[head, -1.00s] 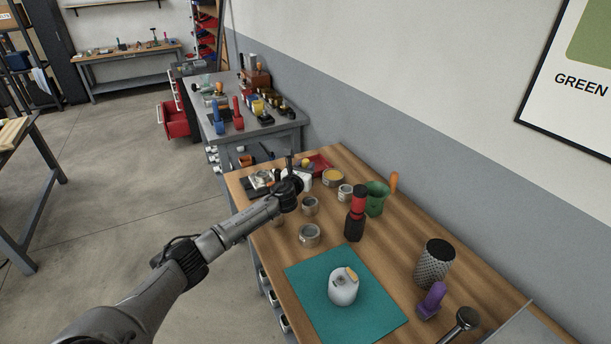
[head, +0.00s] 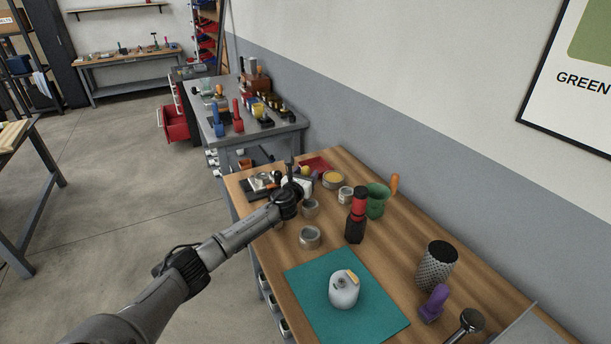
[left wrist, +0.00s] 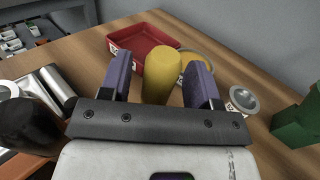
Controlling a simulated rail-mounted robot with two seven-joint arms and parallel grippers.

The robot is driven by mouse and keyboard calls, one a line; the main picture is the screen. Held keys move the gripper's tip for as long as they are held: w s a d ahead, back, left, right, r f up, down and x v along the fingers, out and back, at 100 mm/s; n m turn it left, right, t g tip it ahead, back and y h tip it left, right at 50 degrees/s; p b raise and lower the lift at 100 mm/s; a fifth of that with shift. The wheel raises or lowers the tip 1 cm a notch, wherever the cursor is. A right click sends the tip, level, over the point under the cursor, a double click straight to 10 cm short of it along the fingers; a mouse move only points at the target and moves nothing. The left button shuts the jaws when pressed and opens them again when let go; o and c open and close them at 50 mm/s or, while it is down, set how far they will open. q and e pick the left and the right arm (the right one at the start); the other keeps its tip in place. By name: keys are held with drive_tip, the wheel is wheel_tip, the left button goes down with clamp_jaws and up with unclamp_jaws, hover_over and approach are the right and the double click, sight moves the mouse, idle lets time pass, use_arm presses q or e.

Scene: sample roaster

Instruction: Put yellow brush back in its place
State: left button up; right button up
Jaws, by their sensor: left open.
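In the left wrist view, an upright, rounded yellow thing (left wrist: 163,74), which looks like the yellow brush's handle, stands between the two fingers. My left gripper (left wrist: 158,78) is open, one finger on each side of it. I see no clear contact. The brush's lower end is hidden behind the gripper body. In the head view, my left gripper (head: 291,182) is over the far end of the wooden bench and hides most of what is under it. A red tray (left wrist: 118,41) lies just beyond the yellow handle. My right gripper is not in view.
A tin with yellow contents (head: 333,179), a small tin (head: 346,194), a green cup (head: 377,201) and a red-and-black bottle (head: 356,218) stand right of the gripper. A teal mat (head: 310,275) holds a white jar (head: 344,292).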

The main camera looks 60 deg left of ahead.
use_arm(q)
drive_tip(key=shift+r, duration=0.3)
drive_tip(key=shift+s+d+p, duration=0.4)
drive_tip(key=shift+s+p, duration=0.05)
drive_tip(key=shift+s, duration=0.1)
drive_tip(key=p+v, duration=0.3)
drive_tip(key=v, duration=0.7)
drive_tip(key=shift+s+d, duration=0.15)
drive_tip(key=shift+s, duration=0.2)
